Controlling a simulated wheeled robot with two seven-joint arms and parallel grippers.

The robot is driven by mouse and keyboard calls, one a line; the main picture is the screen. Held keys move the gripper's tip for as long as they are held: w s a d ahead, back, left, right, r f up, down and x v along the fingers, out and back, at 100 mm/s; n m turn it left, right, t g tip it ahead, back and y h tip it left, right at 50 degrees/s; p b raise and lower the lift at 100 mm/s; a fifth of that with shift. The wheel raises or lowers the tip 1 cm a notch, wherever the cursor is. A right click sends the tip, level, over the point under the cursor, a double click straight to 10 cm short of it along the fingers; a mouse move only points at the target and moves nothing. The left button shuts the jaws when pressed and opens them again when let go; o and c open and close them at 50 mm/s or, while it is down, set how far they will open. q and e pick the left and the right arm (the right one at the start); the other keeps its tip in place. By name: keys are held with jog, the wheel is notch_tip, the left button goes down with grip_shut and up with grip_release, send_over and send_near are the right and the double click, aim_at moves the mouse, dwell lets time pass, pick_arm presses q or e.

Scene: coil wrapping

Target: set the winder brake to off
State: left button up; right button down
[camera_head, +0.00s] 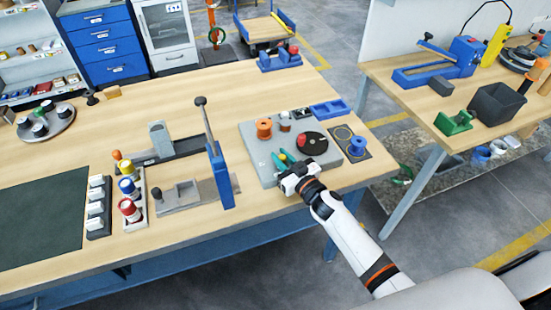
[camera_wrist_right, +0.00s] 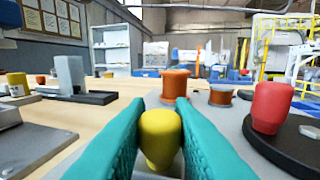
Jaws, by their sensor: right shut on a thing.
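The winder is a grey base plate (camera_head: 258,158) on the wooden table. It carries a black disc (camera_head: 312,143) with a red knob and an orange spool (camera_head: 264,128). My right gripper (camera_head: 281,159) is over the plate's near part, its teal fingers pointing away from me. In the right wrist view the fingers are shut on a yellow knob (camera_wrist_right: 160,138), which looks like the brake handle. The red knob (camera_wrist_right: 271,107) stands to the right in the wrist view. My left gripper is not in view.
A second table at the right holds a dark bin (camera_head: 497,106). The table's back middle is clear.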

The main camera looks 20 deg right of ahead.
jog(key=shift+d, duration=0.15)
jog(key=c, duration=1.5)
grip_release()
jog(key=shift+o, duration=1.1)
jog(key=shift+d, duration=0.2)
jog(key=shift+s, duration=0.2)
jog(key=b+v, duration=0.2)
jog(key=v, duration=0.8)
jog(key=shift+s+f, duration=0.1)
jog(key=shift+s, duration=0.15)
jog(key=shift+s+d, duration=0.25)
jog(key=shift+s, duration=0.3)
